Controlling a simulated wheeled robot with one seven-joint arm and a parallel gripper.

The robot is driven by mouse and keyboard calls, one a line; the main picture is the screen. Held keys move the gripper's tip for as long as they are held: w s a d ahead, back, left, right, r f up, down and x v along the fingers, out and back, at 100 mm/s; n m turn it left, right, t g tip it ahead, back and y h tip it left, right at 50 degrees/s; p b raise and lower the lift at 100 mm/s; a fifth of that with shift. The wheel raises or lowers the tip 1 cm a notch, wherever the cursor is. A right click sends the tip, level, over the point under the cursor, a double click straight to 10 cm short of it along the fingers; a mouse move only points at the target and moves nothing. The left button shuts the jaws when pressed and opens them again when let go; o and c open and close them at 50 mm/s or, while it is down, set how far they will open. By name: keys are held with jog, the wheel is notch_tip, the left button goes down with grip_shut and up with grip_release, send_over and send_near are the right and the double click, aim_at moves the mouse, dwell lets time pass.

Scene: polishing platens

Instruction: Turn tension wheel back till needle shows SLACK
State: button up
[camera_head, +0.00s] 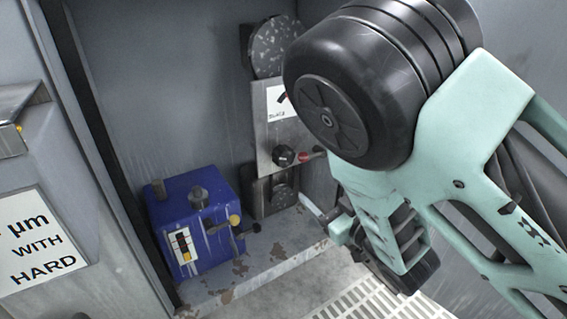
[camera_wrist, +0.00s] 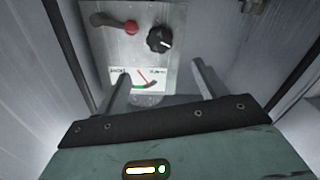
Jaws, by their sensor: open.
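A metal plate (camera_head: 262,128) on the cabinet's back wall carries a white dial with the word SLACK (camera_head: 278,101), a black knob (camera_head: 284,155) and a red-ended lever (camera_head: 310,155). In the wrist view the plate looks turned over, with the knob (camera_wrist: 159,39) above the dial (camera_wrist: 138,78).
A blue box (camera_head: 195,225) with a gauge and levers stands left of the plate on the worn ledge. Cabinet walls close in on both sides. A slotted grate (camera_head: 365,305) lies in front.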

aim_at(287, 159)
jog(key=b+x, duration=0.5)
jog(key=x, duration=1)
jog(key=shift+w+a, duration=0.45)
jog(key=shift+w, duration=0.1)
jog(key=c, duration=1)
